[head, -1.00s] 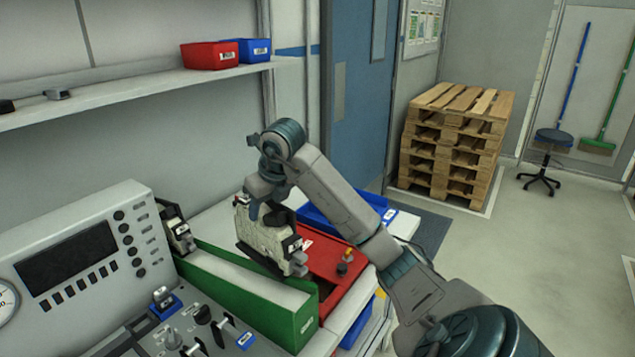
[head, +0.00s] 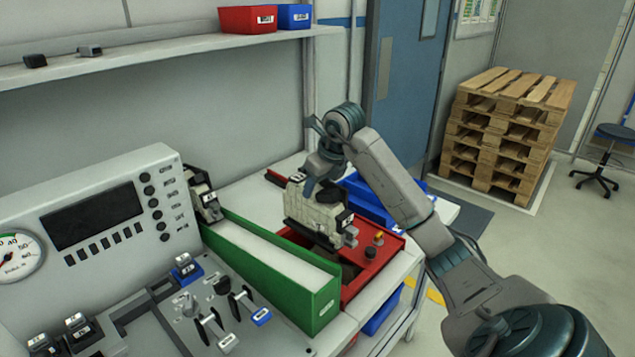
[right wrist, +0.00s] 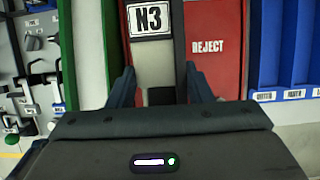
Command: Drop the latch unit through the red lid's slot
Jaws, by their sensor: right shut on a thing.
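The latch unit (head: 318,214), a cream block with dark edges and small grey end pieces, hangs above the red lid (head: 382,256). My right gripper (head: 318,188) is shut on its upper part. The red lid (right wrist: 215,70), marked REJECT, lies beyond. A dark opening, apparently the slot (head: 350,268), partly shows below the unit; I cannot tell whether they line up. My left gripper is not in view.
A green-walled chute (head: 275,270) runs close along the lid's left side, with a similar unit (head: 204,196) at its upper end. A control panel (head: 110,215) stands left. Blue bins (head: 375,205) sit behind the lid. Pallets (head: 510,130) are stacked far right.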

